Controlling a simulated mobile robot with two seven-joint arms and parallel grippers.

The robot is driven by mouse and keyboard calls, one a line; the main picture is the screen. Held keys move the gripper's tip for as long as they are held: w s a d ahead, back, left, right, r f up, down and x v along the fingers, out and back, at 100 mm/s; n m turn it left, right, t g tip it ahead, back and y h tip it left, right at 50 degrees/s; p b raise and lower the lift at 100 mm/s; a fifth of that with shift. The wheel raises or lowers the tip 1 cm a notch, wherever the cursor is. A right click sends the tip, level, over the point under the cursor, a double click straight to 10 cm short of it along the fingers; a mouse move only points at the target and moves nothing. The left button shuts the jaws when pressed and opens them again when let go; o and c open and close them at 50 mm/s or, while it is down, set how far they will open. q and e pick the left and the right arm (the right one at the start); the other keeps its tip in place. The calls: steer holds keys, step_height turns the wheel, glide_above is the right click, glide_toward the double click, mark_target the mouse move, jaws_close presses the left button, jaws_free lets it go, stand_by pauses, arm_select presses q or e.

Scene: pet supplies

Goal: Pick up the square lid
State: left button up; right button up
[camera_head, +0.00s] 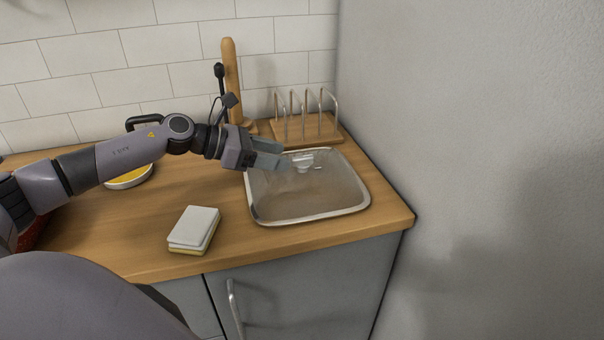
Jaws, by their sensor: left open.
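The square lid (325,192) is a clear, rounded-square lid with a pale metal rim. It lies flat on the wooden counter near its right end. A small handle (304,160) shows on its upper part. My left gripper (278,155) comes in from the left, over the lid's back left corner, with its fingers pointing right toward the handle. It is open, with nothing seen between its fingers. A small gap appears between the fingertips and the handle; the exact height above the lid is hard to tell. My right gripper is not in view.
A wooden rack with metal loops (308,128) stands just behind the lid. A wooden post (231,80) stands behind my left wrist. A white and yellow sponge (194,229) lies left of the lid. A grey wall (480,150) rises at right.

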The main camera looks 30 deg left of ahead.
mark_target(296, 157)
arm_select(q)
steer(key=shift+w+d+f, duration=0.1)
steer(key=shift+w+d, duration=0.35)
steer(key=shift+d, duration=0.1)
steer(key=p+x, duration=0.2)
steer(key=x, duration=0.2)
steer(key=shift+w+d, duration=0.2)
steer(key=shift+w+d+f, duration=0.2)
steer(key=shift+w+f, duration=0.05)
steer(key=shift+f, duration=0.05)
jaws_close()
steer(key=shift+r, duration=0.15)
